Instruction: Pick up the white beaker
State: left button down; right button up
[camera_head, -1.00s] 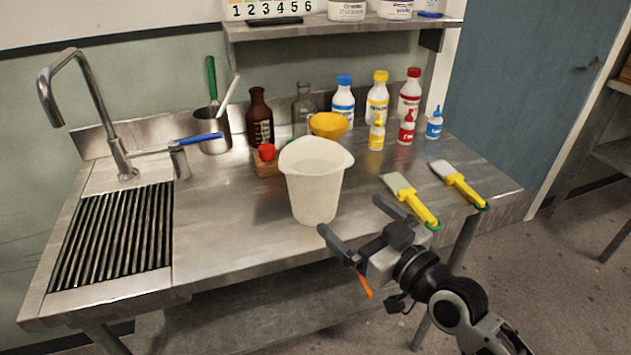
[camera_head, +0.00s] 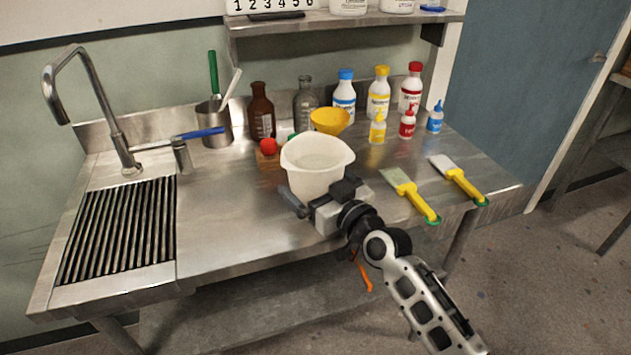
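The white beaker (camera_head: 312,167) is a wide-rimmed, spouted vessel standing upright near the middle of the steel bench; its lower part is partly hidden by my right gripper. My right gripper (camera_head: 318,194) is at the front of the beaker, low on its body, with its fingers spread apart, one toward the left side and one toward the right. Whether the fingers touch the wall cannot be made out. My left gripper is not in view.
A brown bottle (camera_head: 261,112), a clear bottle (camera_head: 305,104) and a yellow funnel (camera_head: 330,121) stand behind the beaker. Several capped bottles are at the back right. A sink drainer (camera_head: 118,233) is at left.

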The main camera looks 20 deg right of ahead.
jog(key=c, duration=1.3)
jog(key=shift+r, duration=0.15)
jog(key=shift+r, duration=0.1)
